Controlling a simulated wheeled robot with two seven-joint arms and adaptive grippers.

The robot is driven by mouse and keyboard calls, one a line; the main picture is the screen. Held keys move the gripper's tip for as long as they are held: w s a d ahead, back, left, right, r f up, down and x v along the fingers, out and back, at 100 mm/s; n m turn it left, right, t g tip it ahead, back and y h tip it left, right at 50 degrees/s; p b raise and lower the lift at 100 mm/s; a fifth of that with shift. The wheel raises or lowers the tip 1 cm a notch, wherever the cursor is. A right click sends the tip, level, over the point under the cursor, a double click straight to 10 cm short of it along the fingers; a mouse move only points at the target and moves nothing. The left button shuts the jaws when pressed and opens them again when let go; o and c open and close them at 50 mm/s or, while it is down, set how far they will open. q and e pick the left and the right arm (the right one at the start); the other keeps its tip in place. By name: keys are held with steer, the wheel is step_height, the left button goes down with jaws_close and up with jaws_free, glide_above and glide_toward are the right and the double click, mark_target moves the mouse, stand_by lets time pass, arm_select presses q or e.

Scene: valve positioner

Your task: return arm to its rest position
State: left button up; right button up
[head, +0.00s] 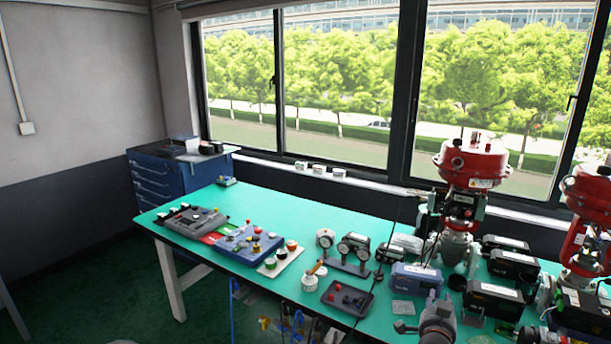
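My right gripper (437,318) shows as a small grey shape at the bottom edge of the head view, right of centre. It is in front of or over the near edge of the green-topped workbench (300,222). Its fingers are too small and unclear to tell whether they are open or shut, and I see nothing clearly held. My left gripper and arm are not in view.
Two red-topped valve actuators (472,160) stand at the right of the bench. Black boxes (495,298), pressure gauges (347,247) and control panels (245,243) cover much of it. A blue drawer cabinet (160,180) stands at the back left. The floor at left is clear.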

steer(key=s+a+f+n+g+y, duration=0.2)
steer(key=s+a+f, duration=0.15)
steer(key=f, duration=0.45)
steer(key=s+a+f+n+g+y, duration=0.1)
steer(key=s+a+f+g+y, duration=0.15)
steer(key=a+f, duration=0.45)
steer(key=s+a+f+n+g+y, duration=0.1)
steer(key=s+a+f+n+y, duration=0.1)
steer(key=f, duration=0.8)
steer(key=s+a+f+n+g+y, duration=0.1)
steer(key=s+a+f+g, duration=0.2)
steer(key=s, duration=0.5)
steer(key=s+a+f+n+g+y+p, duration=0.1)
steer(key=s+a+f+g+y, duration=0.1)
steer(key=s+a+f, duration=0.3)
steer(key=s+a+f+n+g+y, duration=0.1)
steer(key=s+a+f+g, duration=0.3)
steer(key=s, duration=0.9)
step_height(320, 180, down, 3)
steer(key=shift+s+a+r+n+y, duration=0.1)
steer(key=shift+s+a+n+y, duration=0.1)
steer(key=shift+a+n+y, duration=0.3)
steer(key=shift+d, duration=0.15)
